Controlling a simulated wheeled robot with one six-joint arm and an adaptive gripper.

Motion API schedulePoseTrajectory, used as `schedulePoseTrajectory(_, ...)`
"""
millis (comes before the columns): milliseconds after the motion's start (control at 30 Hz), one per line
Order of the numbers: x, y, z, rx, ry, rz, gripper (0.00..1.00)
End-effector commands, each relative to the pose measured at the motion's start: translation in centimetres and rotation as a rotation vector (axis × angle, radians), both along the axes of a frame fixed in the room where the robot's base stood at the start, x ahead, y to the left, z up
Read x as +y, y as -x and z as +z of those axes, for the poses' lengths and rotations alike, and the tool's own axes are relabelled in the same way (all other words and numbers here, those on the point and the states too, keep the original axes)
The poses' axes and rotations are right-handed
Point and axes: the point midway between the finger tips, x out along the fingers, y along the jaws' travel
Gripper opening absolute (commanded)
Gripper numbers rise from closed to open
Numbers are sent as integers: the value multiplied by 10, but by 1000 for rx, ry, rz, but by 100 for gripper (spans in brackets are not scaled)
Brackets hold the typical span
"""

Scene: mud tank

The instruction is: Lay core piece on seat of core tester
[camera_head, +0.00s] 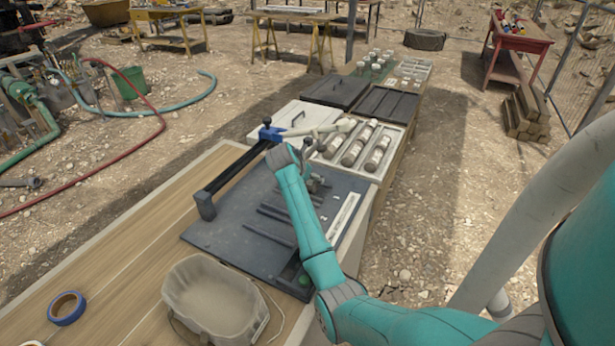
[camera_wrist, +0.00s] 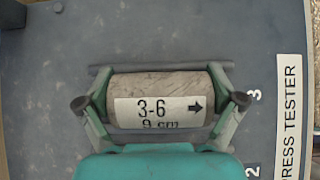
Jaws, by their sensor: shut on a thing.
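The core piece (camera_wrist: 158,100) is a grey-brown cylinder with a white label reading "3-6", an arrow to the right and "9 cm". My gripper (camera_wrist: 160,103) is shut on its two ends and holds it crosswise in the wrist view. The core tester (camera_head: 225,235) is a dark grey plate with raised rails and a white strip lettered "PRESS TESTER" (camera_wrist: 289,120). A dark rail (camera_wrist: 100,72) of a seat shows along the core piece's upper side, beside the number 3. I cannot tell whether the core piece touches the seat. In the head view my gripper (camera_head: 316,184) is low over the plate's far part.
A dark bar with a blue end (camera_head: 270,133) spans the tester's left side. A tray (camera_head: 390,160) with several labelled cores lies beyond the tester. A grey basin (camera_head: 215,297) and blue tape (camera_head: 67,308) are nearer. The wooden tabletop at left is mostly clear.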

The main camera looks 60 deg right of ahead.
Motion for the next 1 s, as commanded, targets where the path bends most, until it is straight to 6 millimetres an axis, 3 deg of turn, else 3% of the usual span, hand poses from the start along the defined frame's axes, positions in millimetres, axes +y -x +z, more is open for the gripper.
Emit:
schedulePoseTrajectory(133,0,0,-2,-2,2,0,34)
schedulePoseTrajectory(167,0,0,-1,-2,2,0,100)
schedulePoseTrajectory(633,6,0,4,0,1,1,100)
schedulePoseTrajectory(1000,50,3,55,-2,2,2,100)
